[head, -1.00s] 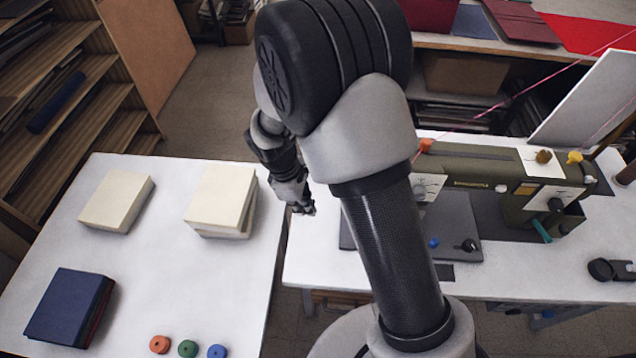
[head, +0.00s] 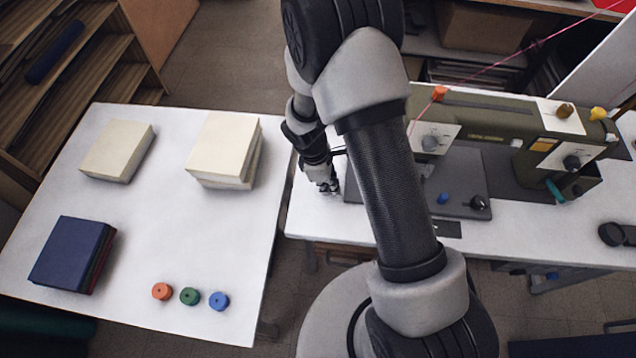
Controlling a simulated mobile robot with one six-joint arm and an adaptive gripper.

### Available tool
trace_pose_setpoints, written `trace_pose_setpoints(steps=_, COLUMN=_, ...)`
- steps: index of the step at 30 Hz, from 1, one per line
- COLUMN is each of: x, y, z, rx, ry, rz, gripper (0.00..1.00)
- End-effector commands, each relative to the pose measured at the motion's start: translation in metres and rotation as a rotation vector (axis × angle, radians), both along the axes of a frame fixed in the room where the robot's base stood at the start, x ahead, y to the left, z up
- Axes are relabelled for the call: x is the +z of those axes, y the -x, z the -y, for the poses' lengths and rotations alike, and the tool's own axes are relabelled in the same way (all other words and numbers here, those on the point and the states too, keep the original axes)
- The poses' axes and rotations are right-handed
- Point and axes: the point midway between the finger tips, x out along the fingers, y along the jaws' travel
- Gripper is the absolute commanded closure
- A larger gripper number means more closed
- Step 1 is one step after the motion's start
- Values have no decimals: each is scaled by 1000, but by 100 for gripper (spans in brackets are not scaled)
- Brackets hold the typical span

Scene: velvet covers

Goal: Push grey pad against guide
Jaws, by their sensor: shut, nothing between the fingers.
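My gripper (head: 331,188) is shut and empty. It points down over the left end of the white sewing table, just left of the dark grey plate (head: 474,165) under the sewing machine (head: 490,127). I cannot tell whether its tips touch the table. A small dark grey piece (head: 447,229) lies at the table's front edge, below the plate. I cannot tell for sure which grey part is the pad. My arm covers the middle of the plate, and no guide can be made out clearly.
A blue knob (head: 443,198) and a black knob (head: 479,202) stand on the plate. The left table (head: 180,235) holds cream blocks (head: 223,147), dark blue covers (head: 70,252) and orange, green and blue spools (head: 189,296). A narrow gap separates the tables.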

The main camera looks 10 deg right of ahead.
Motion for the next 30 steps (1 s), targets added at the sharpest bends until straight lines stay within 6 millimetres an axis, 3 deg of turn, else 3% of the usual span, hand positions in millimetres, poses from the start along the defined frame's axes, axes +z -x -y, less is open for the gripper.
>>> trace_pose_setpoints(steps=14, x=1, y=3, z=8, rx=1, ry=-1, rz=1, gripper=100)
trace_pose_setpoints(steps=24, x=0, y=19, z=59, rx=-3, ry=0, rz=0, gripper=100)
trace_pose_setpoints(steps=30, x=0, y=21, z=64, rx=1, ry=-1, rz=1, gripper=100)
